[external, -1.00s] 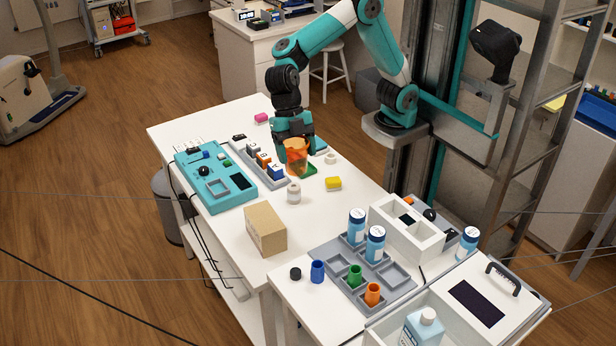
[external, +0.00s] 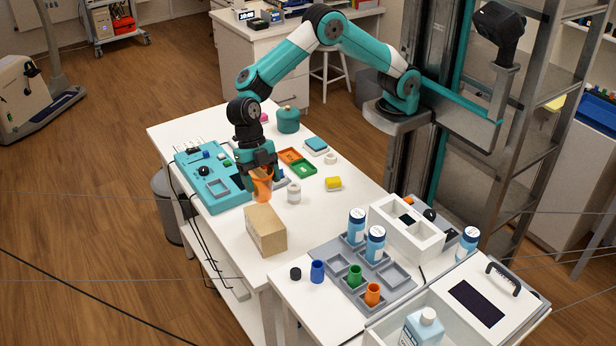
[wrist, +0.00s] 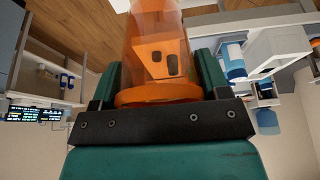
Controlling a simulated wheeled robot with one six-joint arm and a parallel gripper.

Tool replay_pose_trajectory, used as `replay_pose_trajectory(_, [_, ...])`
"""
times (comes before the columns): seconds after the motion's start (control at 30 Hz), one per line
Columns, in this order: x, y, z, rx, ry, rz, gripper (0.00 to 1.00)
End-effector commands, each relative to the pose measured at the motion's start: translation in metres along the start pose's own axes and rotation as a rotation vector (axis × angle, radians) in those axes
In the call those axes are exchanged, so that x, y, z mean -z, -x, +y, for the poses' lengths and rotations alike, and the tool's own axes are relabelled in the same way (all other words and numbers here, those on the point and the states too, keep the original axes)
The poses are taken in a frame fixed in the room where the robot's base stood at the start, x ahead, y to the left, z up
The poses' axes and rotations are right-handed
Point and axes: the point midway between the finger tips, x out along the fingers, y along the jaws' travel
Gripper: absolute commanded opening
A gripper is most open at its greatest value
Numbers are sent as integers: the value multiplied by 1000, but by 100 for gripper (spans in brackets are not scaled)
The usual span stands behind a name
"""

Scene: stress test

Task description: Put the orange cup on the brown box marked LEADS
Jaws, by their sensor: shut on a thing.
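My gripper (external: 262,170) is shut on the orange cup (external: 262,190), a translucent cup that also fills the middle of the wrist view (wrist: 158,55). The cup hangs below my gripper, just behind the brown box (external: 266,228). In the external view its lower edge shows close to the far top edge of the box; I cannot tell whether they touch.
A teal device (external: 216,180) lies left of the box. The table right of the box is clear.

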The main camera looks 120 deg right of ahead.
Motion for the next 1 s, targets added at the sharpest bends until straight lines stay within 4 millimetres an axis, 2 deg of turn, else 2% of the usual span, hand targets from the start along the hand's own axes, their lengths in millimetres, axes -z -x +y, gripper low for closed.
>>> replay_pose_trajectory(0.1, [-7, -17, 0, 1, 0, 0, 47])
replay_pose_trajectory(0.33, [-14, -34, 0, 1, 0, 0, 47])
replay_pose_trajectory(0.53, [-25, -62, 0, 2, -1, 0, 47])
replay_pose_trajectory(0.93, [-29, -71, 0, -1, 0, 0, 47])
replay_pose_trajectory(0.97, [-29, -70, 0, -2, 1, 0, 71])
replay_pose_trajectory(1.0, [-29, -69, 0, -2, 1, 0, 80])
